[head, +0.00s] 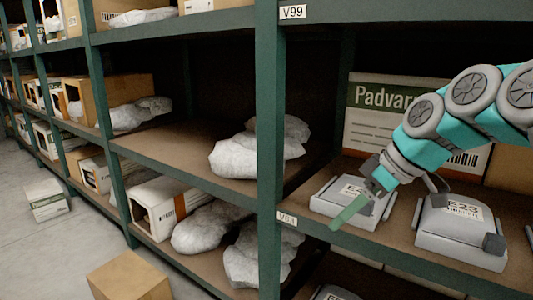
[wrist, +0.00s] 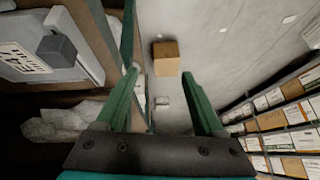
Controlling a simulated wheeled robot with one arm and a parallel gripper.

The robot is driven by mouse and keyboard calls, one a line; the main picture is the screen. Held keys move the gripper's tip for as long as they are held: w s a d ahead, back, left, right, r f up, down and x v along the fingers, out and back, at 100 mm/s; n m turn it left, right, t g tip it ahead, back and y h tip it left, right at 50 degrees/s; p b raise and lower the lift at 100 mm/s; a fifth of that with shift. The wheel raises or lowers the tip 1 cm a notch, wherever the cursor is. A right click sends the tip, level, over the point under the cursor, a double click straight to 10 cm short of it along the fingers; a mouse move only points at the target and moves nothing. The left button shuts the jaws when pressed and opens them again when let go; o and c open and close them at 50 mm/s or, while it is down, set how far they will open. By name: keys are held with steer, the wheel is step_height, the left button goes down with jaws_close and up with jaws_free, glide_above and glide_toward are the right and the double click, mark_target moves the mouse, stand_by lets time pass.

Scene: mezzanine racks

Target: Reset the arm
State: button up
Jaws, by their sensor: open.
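My gripper (head: 350,208) is at the end of my teal arm, which reaches in from the right side of the head view. It hangs at the front of the right-hand shelf bay, in front of a grey labelled container (head: 327,203). One green finger shows there, pointing down and left; the other is not clear. In the wrist view, the two green fingers of my gripper (wrist: 160,74) stand wide apart. Nothing is between them; a cardboard box on the floor (wrist: 166,60) shows far beyond.
A second grey container (head: 455,240) sits on the shelf to the right, with a Padvar-marked carton (head: 372,125) behind. A green post (head: 269,120) stands left of my gripper. Wrapped grey bundles (head: 245,155) lie in the left bay. The aisle floor (head: 75,250) has free room around its boxes.

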steer(key=s+a+f+m+g+h, duration=0.25)
steer(key=s+a+f, duration=0.25)
steer(key=s+f, duration=0.55)
steer(key=s+d+f+m+g+h+p, duration=0.1)
steer(key=s+f+m, duration=0.6)
steer(key=s, duration=0.8)
steer(key=d+f+g+h, duration=0.1)
steer(key=d+f+h, duration=0.1)
steer(key=d+f, duration=0.1)
steer(key=shift+s, duration=0.2)
